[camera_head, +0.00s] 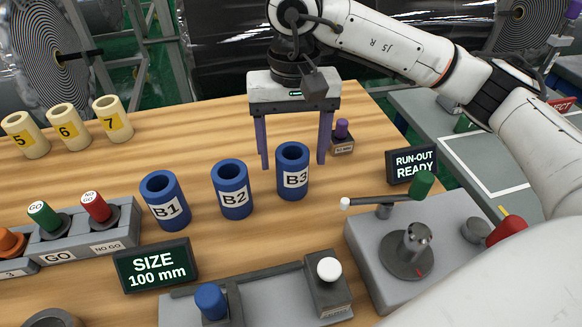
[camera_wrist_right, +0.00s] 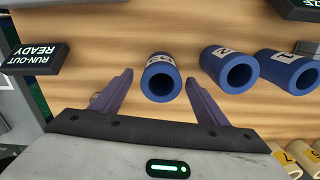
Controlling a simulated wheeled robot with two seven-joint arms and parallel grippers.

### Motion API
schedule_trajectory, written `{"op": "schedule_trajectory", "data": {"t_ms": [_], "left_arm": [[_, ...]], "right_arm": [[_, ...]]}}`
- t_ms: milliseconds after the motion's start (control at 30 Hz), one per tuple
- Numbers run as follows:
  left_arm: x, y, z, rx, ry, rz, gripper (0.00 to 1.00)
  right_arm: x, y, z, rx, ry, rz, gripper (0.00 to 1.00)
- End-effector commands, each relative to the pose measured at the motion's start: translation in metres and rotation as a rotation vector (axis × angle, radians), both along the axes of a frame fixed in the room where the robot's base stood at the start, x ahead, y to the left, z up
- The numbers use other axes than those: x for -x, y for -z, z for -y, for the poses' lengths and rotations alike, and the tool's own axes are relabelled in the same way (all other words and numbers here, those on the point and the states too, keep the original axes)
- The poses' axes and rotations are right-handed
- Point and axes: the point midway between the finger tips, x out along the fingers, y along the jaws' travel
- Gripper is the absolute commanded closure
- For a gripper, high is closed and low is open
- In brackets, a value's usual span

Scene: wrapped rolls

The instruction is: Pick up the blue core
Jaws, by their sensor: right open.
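Three upright blue cores with white labels stand in a row on the wooden table: B1 (camera_head: 165,202), B2 (camera_head: 233,190) and B3 (camera_head: 293,172). My right gripper (camera_head: 292,163) is open and empty, with its two purple fingers pointing down on the far side of B3. In the right wrist view, B3 (camera_wrist_right: 161,78) appears between the tips of my right gripper (camera_wrist_right: 159,78), with a gap on each side. B2 (camera_wrist_right: 232,68) and B1 (camera_wrist_right: 290,70) lie to its right there. Whether any finger touches B3 cannot be told, but gaps show. My left gripper is not in view.
A RUN-OUT READY sign (camera_head: 412,165) and a grey lever fixture (camera_head: 420,250) stand right of the cores. A SIZE 100 mm sign (camera_head: 155,265) and a grey fixture (camera_head: 262,295) are in front. Cream cores (camera_head: 68,125) and a GO/NO GO gauge block (camera_head: 85,240) are left.

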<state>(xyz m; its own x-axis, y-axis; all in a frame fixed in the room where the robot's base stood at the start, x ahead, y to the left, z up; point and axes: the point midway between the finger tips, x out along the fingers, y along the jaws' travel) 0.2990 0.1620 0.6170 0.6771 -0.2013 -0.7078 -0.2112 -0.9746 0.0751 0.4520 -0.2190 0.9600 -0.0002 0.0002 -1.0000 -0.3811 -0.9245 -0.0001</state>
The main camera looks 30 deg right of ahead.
Motion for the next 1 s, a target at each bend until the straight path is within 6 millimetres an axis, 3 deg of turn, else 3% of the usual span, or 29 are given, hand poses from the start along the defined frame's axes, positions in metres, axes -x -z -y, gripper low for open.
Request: {"op": "schedule_trajectory", "data": {"t_ms": [400, 700, 1000], "left_arm": [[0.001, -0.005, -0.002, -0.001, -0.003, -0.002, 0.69], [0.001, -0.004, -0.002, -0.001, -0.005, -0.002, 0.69], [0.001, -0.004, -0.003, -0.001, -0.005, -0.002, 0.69]], "right_arm": [[0.000, 0.050, 0.000, 0.000, 0.002, -0.002, 0.32], [-0.001, 0.055, 0.000, 0.000, 0.001, 0.001, 0.32], [-0.001, 0.054, -0.001, 0.000, 0.001, 0.002, 0.81]]}}
